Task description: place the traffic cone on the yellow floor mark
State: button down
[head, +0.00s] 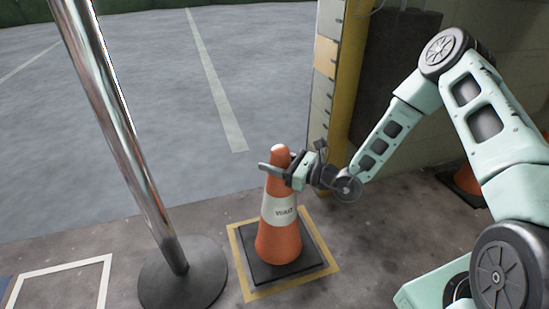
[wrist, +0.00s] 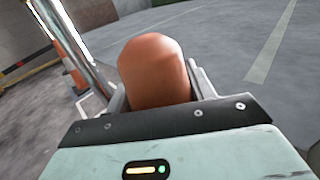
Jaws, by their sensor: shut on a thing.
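The orange traffic cone (head: 279,238) with a white band and a dark square base stands upright in the head view. Its base is inside the yellow square floor mark (head: 247,272), whose outline shows around it. I cannot tell for certain whether the base touches the floor. My gripper (head: 278,173) is shut on the cone near its top, coming from the right. In the wrist view the orange cone top (wrist: 156,72) sits between the two fingers. The lower cone is hidden there.
A metal post (head: 135,150) on a round dark base stands close left of the cone. A white floor outline (head: 62,272) lies at the lower left. A yellow-edged pillar (head: 343,80) stands behind my gripper. Another cone (head: 467,181) is at the right by the wall.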

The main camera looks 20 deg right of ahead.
jog(key=shift+f, duration=0.3)
jog(key=shift+r, duration=0.1)
jog(key=c, duration=0.5)
grip_release()
jog(key=shift+f, duration=0.25)
jog(key=shift+r, duration=0.1)
